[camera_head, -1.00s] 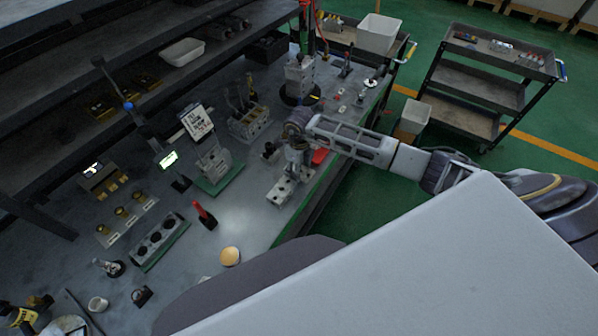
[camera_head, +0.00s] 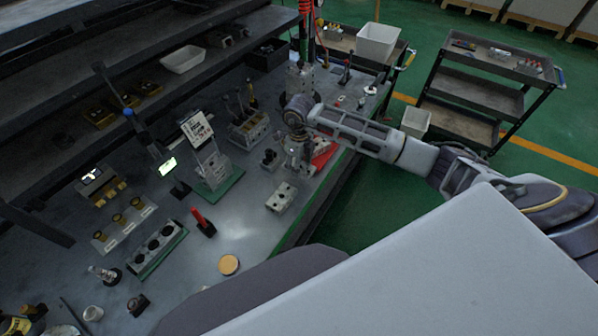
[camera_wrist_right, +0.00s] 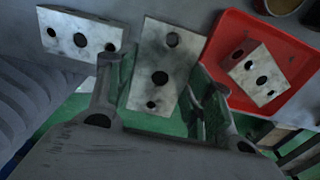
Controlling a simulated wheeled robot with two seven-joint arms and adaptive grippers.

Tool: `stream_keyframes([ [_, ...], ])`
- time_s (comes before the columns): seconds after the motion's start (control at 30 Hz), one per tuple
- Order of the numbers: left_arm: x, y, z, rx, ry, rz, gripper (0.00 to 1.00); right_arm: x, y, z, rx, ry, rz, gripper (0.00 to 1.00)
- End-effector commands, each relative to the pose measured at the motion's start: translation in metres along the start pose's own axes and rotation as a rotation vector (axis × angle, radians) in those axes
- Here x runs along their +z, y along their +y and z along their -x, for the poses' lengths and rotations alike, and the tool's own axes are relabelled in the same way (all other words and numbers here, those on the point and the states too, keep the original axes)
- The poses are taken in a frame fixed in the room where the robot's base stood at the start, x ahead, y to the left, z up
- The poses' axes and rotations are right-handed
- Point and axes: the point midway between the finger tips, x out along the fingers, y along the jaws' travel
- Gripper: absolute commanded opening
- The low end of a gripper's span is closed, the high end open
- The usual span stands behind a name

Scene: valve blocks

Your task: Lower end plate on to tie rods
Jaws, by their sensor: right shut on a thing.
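My right gripper (camera_head: 296,166) hangs over the bench, to the left of the red tray. In the right wrist view a pale metal plate with several holes (camera_wrist_right: 160,62) sits between its two fingers (camera_wrist_right: 158,95), and the gripper is shut on it. In the head view the arm and fingers largely hide this plate. A clear block assembly with upright parts (camera_head: 213,165) stands on a green base to the left of the gripper; I cannot make out individual tie rods. My left gripper is not in view.
A similar holed block (camera_head: 282,197) lies on the bench just in front of the gripper. The red tray (camera_head: 327,153) holds another holed block (camera_wrist_right: 258,75). A valve block with upright levers (camera_head: 248,128) and a red-handled item (camera_head: 203,223) stand nearby.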

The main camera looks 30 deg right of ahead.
Motion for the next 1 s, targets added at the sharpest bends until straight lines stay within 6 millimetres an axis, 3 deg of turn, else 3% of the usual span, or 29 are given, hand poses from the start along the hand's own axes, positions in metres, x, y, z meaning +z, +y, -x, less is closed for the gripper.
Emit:
stream_keyframes([
  [0.3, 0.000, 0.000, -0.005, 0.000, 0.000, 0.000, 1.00, 0.000, 0.000, 0.034, -0.001, -0.002, 0.000, 0.03],
  [1.0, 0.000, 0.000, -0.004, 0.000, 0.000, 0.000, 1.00, 0.001, -0.001, 0.041, -0.001, -0.002, -0.001, 0.03],
])
